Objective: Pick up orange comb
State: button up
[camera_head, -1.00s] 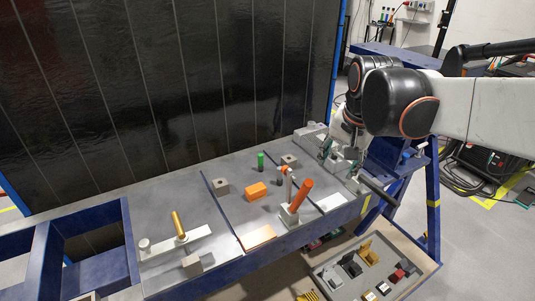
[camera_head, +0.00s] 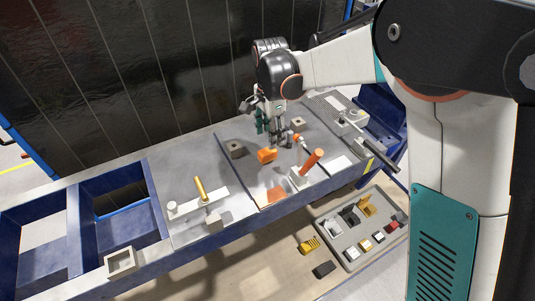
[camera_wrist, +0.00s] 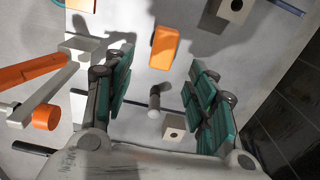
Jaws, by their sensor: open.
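An orange block-like piece (camera_head: 266,155), the likely orange comb, lies on the grey table top; I cannot make out teeth on it. It also shows in the wrist view (camera_wrist: 163,47), at the top between the finger lines and clear of both fingers. My gripper (camera_head: 269,132) hangs over the table just behind and above the orange piece. In the wrist view my gripper (camera_wrist: 160,72) has its teal-padded fingers wide apart, with nothing held. A short grey post (camera_wrist: 154,101) stands between them in that view.
A clamp with an orange handle (camera_head: 312,160) stands right of the orange piece. Grey blocks with holes (camera_head: 235,149) sit nearby. An orange flat plate (camera_head: 272,196) lies in front. A gold-handled clamp (camera_head: 200,188) is at left. A parts tray (camera_head: 333,257) lies below the table.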

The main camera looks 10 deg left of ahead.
aim_at(267, 150)
jog(key=f, duration=0.3)
jog(key=f+b, duration=0.1)
jog(key=f, duration=0.4)
jog(key=shift+a+f, duration=0.35)
jog(key=c, duration=1.1)
